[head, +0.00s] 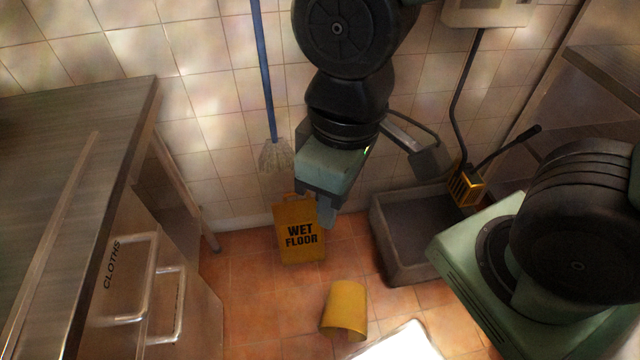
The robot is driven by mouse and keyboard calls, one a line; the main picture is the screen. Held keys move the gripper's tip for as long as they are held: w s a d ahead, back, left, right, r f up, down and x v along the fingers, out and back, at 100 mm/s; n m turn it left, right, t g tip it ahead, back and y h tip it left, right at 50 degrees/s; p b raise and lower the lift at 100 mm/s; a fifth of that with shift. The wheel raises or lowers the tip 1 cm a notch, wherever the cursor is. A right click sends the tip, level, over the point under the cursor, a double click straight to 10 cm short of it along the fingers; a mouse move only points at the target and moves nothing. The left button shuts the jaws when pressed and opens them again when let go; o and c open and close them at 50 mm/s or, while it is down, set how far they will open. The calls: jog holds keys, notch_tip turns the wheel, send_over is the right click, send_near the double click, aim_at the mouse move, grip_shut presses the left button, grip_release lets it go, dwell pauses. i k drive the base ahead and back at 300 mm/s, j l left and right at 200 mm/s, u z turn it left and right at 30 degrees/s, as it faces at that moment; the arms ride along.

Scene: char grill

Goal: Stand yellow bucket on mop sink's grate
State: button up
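The yellow bucket (345,307) is on the tiled floor at the lower middle, left of and nearer than the mop sink. It appears tipped over or upside down; I cannot tell which. The mop sink (403,273) is a low grey basin against the wall, right of centre. Its inside is dark, and I cannot make out the grate clearly. My gripper (326,212) hangs above the floor, in front of the wet floor sign and apart from the bucket. Its fingers overlap in this view, so its opening does not show.
A yellow wet floor sign (300,232) stands behind the bucket. A blue-handled mop (275,155) hangs by the wall. A steel counter (75,130) with drawers fills the left. A small yellow caged object (465,188) is at the sink's back right corner. Floor left of the bucket is clear.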

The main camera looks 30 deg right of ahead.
aim_at(427, 229)
jog(key=k+u, duration=0.15)
jog(key=k, duration=0.5)
jog(key=l+u, duration=0.1)
jog(key=u, duration=0.3)
jog(key=l+u, duration=0.1)
jog(key=u, duration=0.3)
jog(key=l+u, duration=0.1)
jog(key=u, duration=0.3)
jog(key=l+u, duration=0.1)
jog(key=u, duration=0.3)
jog(key=k+l, duration=0.15)
jog(key=l, duration=0.25)
jog(key=k+l, duration=0.15)
jog(key=l, duration=0.2)
jog(key=k+l, duration=0.15)
jog(key=l, duration=0.25)
jog(key=k+l, duration=0.1)
jog(key=l, duration=0.25)
jog(key=u, duration=0.05)
